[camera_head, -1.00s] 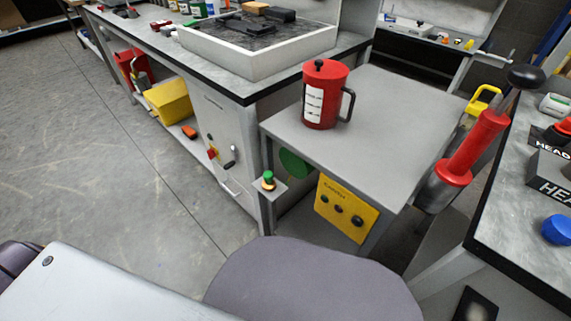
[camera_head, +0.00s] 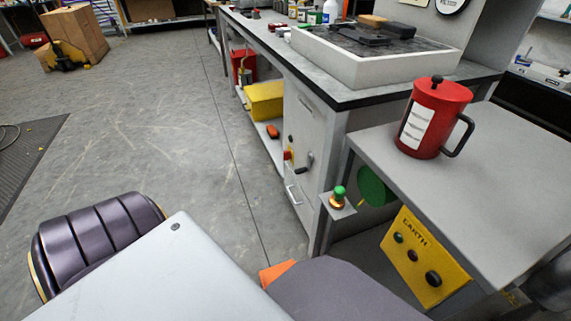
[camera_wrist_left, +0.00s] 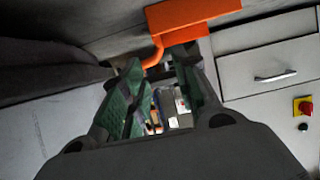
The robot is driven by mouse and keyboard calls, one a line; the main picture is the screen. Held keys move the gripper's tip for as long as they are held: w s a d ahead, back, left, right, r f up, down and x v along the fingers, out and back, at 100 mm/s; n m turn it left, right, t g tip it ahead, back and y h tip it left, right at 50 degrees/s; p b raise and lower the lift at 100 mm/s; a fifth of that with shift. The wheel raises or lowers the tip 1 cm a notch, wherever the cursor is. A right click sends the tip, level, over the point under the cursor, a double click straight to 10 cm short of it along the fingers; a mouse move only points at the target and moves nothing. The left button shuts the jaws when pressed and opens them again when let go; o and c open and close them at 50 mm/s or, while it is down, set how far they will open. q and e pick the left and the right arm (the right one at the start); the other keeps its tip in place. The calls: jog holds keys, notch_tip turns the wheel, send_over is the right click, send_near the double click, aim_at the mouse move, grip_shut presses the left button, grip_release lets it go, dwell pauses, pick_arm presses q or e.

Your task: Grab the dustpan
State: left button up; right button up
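An orange piece, which looks like the dustpan (camera_wrist_left: 190,14), lies at the top of the left wrist view, with a thin curved orange part reaching down to the fingertips. My left gripper (camera_wrist_left: 162,62) shows two green-padded fingers apart, with a gap visible between them. Whether they touch the orange part I cannot tell. In the head view an orange corner (camera_head: 277,271) shows between my pale arm cover and a grey rounded shape; the rest is hidden. My left gripper is hidden in the head view. My right gripper is not in view.
A grey side table (camera_head: 480,170) at right carries a red press pot (camera_head: 434,118). A yellow button panel (camera_head: 425,258) and a green-topped button (camera_head: 339,194) sit below. The workbench cabinet (camera_head: 305,125) stands behind. Open floor (camera_head: 150,130) lies left.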

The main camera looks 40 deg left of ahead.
pick_arm(q)
jog(key=shift+w, duration=0.1)
jog(key=b+x, duration=0.2)
jog(key=x, duration=0.5)
jog(key=shift+w+d+f, duration=0.15)
jog(key=shift+f, duration=0.1)
jog(key=shift+w+d+f, duration=0.1)
jog(key=shift+w+d, duration=0.1)
jog(key=shift+w, duration=0.2)
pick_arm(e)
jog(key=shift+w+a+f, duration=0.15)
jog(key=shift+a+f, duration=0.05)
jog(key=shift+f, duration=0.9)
pick_arm(q)
jog(key=shift+b+x, duration=1.1)
jog(key=shift+x, duration=1.25)
jog(key=shift+w+d+f, duration=0.1)
jog(key=shift+d+f, duration=0.05)
jog(key=shift+d, duration=0.1)
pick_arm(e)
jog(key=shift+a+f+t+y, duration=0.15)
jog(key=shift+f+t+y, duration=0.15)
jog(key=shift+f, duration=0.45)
pick_arm(q)
jog(key=shift+c, duration=0.2)
grip_shut()
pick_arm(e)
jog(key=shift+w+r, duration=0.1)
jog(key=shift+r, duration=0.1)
